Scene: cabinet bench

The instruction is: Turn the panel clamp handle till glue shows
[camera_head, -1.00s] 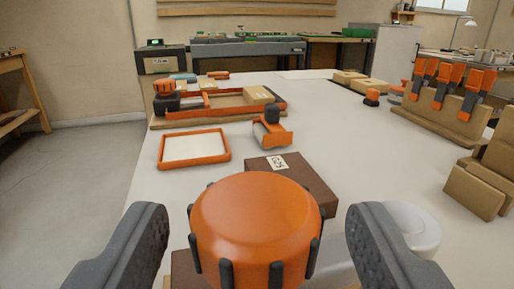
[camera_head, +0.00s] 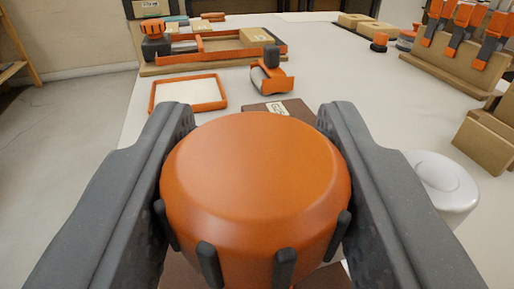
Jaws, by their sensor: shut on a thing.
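A large orange round clamp handle (camera_head: 255,185) with dark grey ribs around its side fills the lower middle of the view. My gripper (camera_head: 257,150) has one dark grey finger on each side of the handle, and it is shut on it. Part of a brown panel (camera_head: 292,108) with a white label shows just behind the handle; the handle hides most of it. No glue is visible in this view.
An orange-rimmed tray (camera_head: 188,93) and an orange tool (camera_head: 271,72) lie beyond on the pale bench. A wooden board with an orange frame (camera_head: 215,48) stands farther back. A white round container (camera_head: 440,185) is close on the right. Orange clamps (camera_head: 462,25) stand in a rack at right.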

